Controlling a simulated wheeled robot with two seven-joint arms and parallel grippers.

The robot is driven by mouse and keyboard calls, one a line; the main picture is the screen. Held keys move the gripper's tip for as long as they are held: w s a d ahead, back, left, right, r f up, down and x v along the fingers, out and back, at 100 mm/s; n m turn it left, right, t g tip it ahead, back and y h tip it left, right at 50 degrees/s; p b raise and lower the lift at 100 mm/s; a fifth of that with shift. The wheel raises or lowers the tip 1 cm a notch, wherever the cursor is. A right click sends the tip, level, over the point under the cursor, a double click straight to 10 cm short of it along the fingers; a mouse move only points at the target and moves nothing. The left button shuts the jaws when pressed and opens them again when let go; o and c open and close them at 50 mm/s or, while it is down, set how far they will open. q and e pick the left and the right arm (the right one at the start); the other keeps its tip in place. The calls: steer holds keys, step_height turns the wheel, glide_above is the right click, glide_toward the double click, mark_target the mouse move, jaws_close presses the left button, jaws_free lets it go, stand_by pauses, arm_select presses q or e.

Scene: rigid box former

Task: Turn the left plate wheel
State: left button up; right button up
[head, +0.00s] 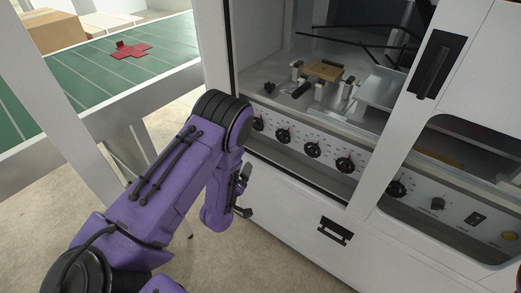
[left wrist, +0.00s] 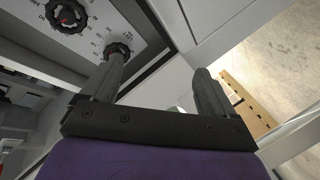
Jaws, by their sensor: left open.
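A row of black round knobs runs along the light panel of the white machine. The leftmost knob (head: 258,123) is partly hidden behind my left arm. Other knobs (head: 283,135) (head: 312,149) sit to its right. The labels are too small to tell which one is the left plate wheel. My left gripper (head: 243,191) is open and empty, in front of the cabinet below the panel. In the left wrist view, one finger of the gripper (left wrist: 163,83) overlaps a knob (left wrist: 118,48) at the panel's end; contact cannot be told. A second knob (left wrist: 66,13) is farther left. My right gripper is not in view.
A black handle (head: 335,231) sticks out below. A tan block (head: 323,71) lies inside the machine. A green conveyor (head: 75,75) with a red cardboard piece (head: 130,50) is at left.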

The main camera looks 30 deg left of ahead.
mark_target(258, 123)
arm_select(q)
steer(key=w+a+r+n+t+b, duration=0.1)
steer(key=w+a+r+t, duration=0.1)
steer(key=w, duration=0.7)
steer(key=w+a+r+n+t+b, duration=0.1)
steer(key=w+a+r+t+b, duration=0.1)
steer(key=w, duration=0.6)
step_height(258, 123, up, 3)
steer(key=shift+w+a+f+t+b, duration=0.15)
steer(key=shift+w+a+t+b, duration=0.2)
steer(key=shift+t, duration=0.25)
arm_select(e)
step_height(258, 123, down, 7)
arm_select(q)
steer(key=shift+c, duration=0.3)
steer(key=c, duration=1)
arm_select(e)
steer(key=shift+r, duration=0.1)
